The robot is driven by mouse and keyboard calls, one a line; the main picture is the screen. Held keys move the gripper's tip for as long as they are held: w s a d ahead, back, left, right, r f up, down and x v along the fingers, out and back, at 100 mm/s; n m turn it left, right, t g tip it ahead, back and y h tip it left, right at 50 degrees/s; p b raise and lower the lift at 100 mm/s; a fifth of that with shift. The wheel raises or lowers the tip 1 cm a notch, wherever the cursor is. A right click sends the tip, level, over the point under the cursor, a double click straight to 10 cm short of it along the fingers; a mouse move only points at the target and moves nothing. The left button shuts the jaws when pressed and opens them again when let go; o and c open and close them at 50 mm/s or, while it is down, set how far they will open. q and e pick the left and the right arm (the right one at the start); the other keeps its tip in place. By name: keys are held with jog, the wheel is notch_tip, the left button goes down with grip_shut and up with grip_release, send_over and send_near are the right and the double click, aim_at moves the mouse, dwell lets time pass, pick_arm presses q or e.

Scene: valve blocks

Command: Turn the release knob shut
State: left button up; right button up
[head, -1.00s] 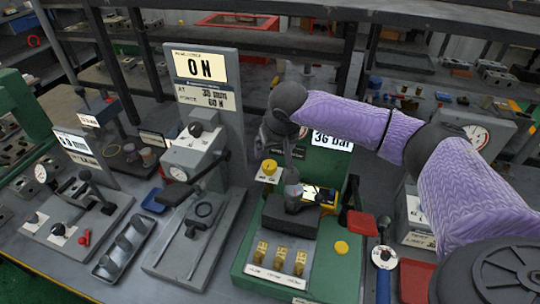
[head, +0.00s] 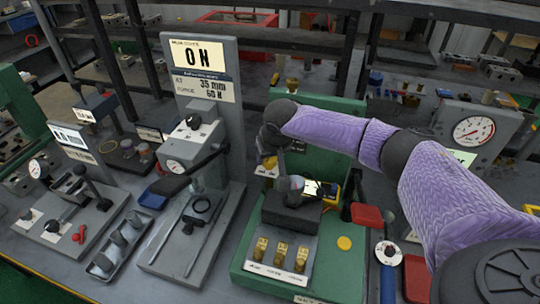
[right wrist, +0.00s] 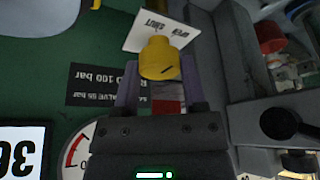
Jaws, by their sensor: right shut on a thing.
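The yellow release knob (right wrist: 159,58) stands in front of a white card marked OPEN and SHUT (right wrist: 162,31) in the right wrist view. A slot mark shows on its face. My right gripper (right wrist: 160,78) has one finger on each side of the knob and is shut on it. In the head view the knob (head: 269,162) shows just below my right gripper (head: 272,150), on the green valve stand (head: 330,255), partly covered by the gripper. My left gripper is not in view.
A dial gauge (head: 473,130) stands farther right. A black-topped block (head: 290,212) is in front.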

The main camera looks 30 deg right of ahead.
grip_shut()
jog(key=shift+r+p, duration=0.15)
jog(key=shift+p, duration=0.4)
jog(key=n+p, duration=0.1)
jog(key=p, duration=0.2)
jog(key=shift+n+y, duration=0.4)
jog(key=shift+n, duration=0.4)
jog(key=shift+d+f+n+y, duration=0.1)
jog(key=shift+f+n+y, duration=0.1)
jog(key=shift+n+y, duration=0.45)
jog(key=shift+d+n+y+b, duration=0.1)
jog(key=shift+n+y+b, duration=0.45)
jog(key=shift+n, duration=1.3)
